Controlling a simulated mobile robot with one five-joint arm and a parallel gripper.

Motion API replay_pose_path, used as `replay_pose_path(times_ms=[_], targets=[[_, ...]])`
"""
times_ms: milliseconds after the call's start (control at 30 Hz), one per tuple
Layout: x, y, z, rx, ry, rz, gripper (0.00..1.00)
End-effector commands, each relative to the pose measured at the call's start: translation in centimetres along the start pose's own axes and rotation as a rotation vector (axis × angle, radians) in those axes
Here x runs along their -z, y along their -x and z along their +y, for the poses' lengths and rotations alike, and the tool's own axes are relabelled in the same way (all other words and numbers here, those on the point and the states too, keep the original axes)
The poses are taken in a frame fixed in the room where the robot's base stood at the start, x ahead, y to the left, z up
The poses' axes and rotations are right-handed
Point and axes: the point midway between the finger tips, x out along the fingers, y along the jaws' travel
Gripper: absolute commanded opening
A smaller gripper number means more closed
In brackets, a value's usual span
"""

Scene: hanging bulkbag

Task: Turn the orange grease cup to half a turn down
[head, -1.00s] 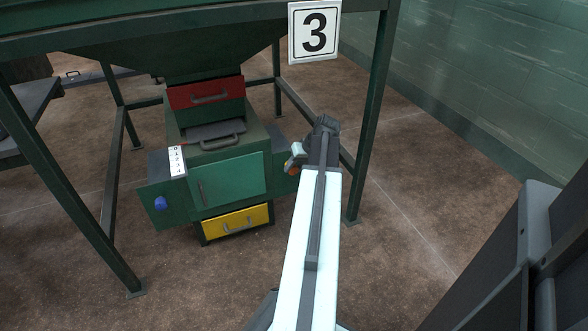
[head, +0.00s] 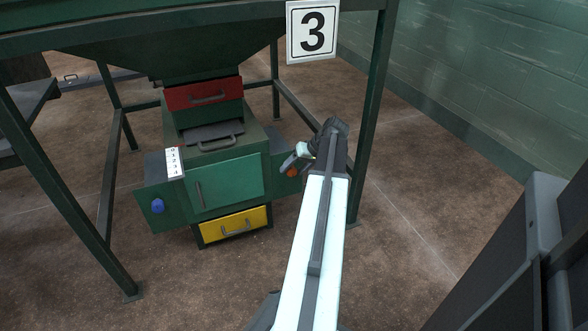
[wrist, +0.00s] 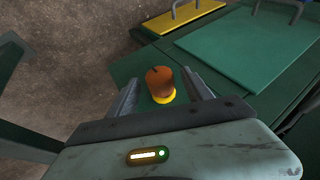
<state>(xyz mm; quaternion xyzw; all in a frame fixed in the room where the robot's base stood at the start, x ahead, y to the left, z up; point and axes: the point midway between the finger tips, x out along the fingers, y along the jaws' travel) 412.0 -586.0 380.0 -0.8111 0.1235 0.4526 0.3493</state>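The orange grease cup (wrist: 160,82) stands on a green side plate in the wrist view, with a yellow ring (wrist: 165,97) at its base and a dark mark on its side. My gripper (wrist: 160,88) is open, with one finger on each side of the cup and a visible gap to each. In the head view a bit of the orange cup (head: 292,172) shows beside my gripper (head: 290,165), at the right side of the green box. My wrist hides part of it there.
The green box (head: 228,184) has a door, a red drawer (head: 203,94) above, a yellow drawer (head: 233,224) below, a blue knob (head: 157,206) and a numbered scale (head: 174,163) at left. A green frame post (head: 371,110) stands close right of my arm.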

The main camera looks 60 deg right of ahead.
Motion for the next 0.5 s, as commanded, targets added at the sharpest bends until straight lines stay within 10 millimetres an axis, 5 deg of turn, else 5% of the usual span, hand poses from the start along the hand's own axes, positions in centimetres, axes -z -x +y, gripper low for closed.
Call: replay_pose_path(times_ms=[300,500], targets=[[0.1,0.3,-0.1,0.0,-0.001,0.002,0.58],[0.3,3.1,-0.3,-0.001,-0.002,0.003,0.58]])
